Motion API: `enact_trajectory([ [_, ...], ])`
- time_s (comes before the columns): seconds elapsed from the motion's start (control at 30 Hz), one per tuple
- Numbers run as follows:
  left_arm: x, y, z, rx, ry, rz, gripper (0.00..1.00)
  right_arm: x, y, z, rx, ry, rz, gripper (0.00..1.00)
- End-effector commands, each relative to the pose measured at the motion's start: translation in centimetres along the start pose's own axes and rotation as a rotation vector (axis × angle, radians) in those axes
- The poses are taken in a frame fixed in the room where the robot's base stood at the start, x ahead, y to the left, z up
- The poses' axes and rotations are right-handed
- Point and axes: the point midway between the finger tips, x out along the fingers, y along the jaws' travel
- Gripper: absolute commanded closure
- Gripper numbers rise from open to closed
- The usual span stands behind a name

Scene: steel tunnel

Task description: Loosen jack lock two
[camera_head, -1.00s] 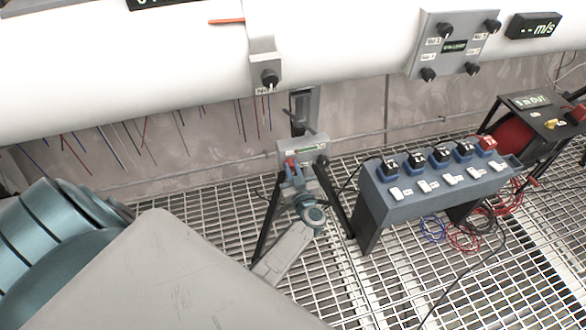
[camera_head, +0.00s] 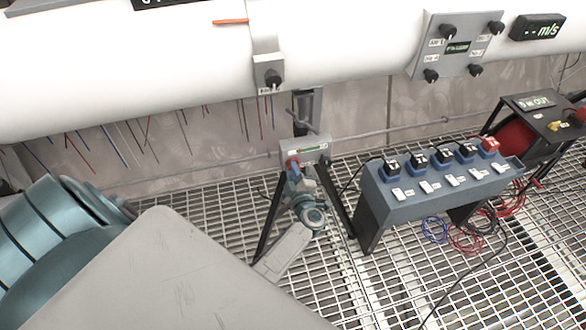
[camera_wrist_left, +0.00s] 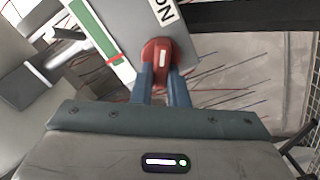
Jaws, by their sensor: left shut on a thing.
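A black-legged jack stand (camera_head: 268,215) with a grey head plate (camera_head: 317,149) stands on the grating below the white pipe. My left gripper (camera_head: 294,172) is at the left end of that plate, shut on a small red lock handle (camera_head: 292,161). In the left wrist view, the red handle (camera_wrist_left: 158,53) sits between the two blue fingers (camera_wrist_left: 160,82). Beside it is the grey plate with a green, white and red strip (camera_wrist_left: 92,32) and a label reading "ON" (camera_wrist_left: 162,10). The fingers partly hide the handle. My right gripper is not in view.
A blue-grey switch box (camera_head: 440,185) with several black switches and one red switch stands right of the jack. Loose cables (camera_head: 465,235) lie on the grating. A control panel (camera_head: 457,45) is on the pipe.

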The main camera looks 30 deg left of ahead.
Motion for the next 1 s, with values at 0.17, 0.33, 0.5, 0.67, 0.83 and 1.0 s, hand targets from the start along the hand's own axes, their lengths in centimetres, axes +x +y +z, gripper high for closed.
enact_trajectory([
  [0.17,0.0,-0.4,0.1,-0.167,0.0,0.0,1.0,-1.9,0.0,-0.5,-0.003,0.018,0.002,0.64],
  [0.33,0.0,-0.6,0.2,-0.314,0.0,-0.001,1.0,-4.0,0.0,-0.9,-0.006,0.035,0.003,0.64],
  [0.5,0.0,-0.8,0.2,-0.435,-0.001,-0.001,1.0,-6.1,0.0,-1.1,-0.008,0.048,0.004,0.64],
  [0.67,-0.1,-0.8,0.2,-0.52,-0.001,-0.001,1.0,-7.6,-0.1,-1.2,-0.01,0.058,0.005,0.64],
  [0.83,-0.1,-0.8,0.3,-0.574,-0.001,-0.002,1.0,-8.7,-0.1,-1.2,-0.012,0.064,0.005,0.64],
  [1.0,-0.1,-0.8,0.3,-0.599,-0.001,-0.003,1.0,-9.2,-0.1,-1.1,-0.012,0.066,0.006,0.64],
])
